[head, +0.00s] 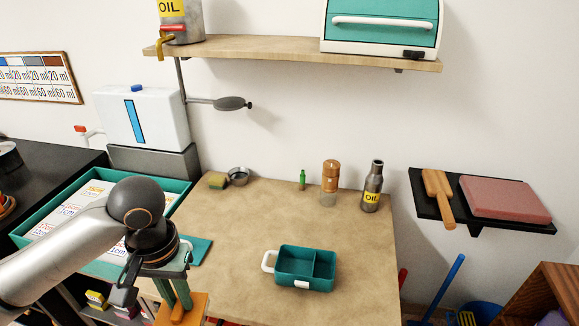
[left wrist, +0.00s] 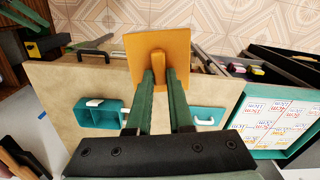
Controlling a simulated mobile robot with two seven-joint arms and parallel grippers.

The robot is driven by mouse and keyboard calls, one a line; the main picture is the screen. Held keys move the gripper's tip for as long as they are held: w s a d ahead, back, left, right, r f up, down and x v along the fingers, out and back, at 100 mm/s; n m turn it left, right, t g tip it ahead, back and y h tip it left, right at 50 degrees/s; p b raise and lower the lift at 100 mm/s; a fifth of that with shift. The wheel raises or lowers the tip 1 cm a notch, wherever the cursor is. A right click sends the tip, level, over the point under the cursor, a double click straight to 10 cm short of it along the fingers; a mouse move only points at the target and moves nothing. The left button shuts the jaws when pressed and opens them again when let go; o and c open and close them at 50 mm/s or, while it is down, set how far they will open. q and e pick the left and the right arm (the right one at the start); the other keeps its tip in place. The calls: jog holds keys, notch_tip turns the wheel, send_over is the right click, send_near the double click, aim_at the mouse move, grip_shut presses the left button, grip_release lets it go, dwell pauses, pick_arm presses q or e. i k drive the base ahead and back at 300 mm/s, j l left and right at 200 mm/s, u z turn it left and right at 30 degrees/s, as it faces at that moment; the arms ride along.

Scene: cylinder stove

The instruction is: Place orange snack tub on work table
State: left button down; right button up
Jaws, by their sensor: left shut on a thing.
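The orange snack tub (head: 197,306) shows as a flat square orange top with a raised grip; its sides are hidden. My left gripper (head: 177,298) is shut on that grip, at the front left edge of the work table (head: 225,240) in the head view. In the left wrist view the tub (left wrist: 139,52) lies beyond the green fingertips (left wrist: 160,78), overlapping the table's edge. I cannot tell how high it is above the table. My right gripper is not in view.
A teal two-compartment box (head: 307,268) stands near the table's front. Along the back are a sponge (head: 216,181), a metal bowl (head: 238,176), a small green bottle (head: 302,180), an orange-capped jar (head: 330,178) and an oil bottle (head: 372,188). The table's middle is clear.

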aim_at(244, 219)
jog(key=z, duration=0.7)
jog(key=j+z, duration=0.2)
jog(key=z, duration=0.15)
jog(key=j+z, duration=0.2)
jog(key=z, duration=0.15)
jog(key=j, duration=1.4)
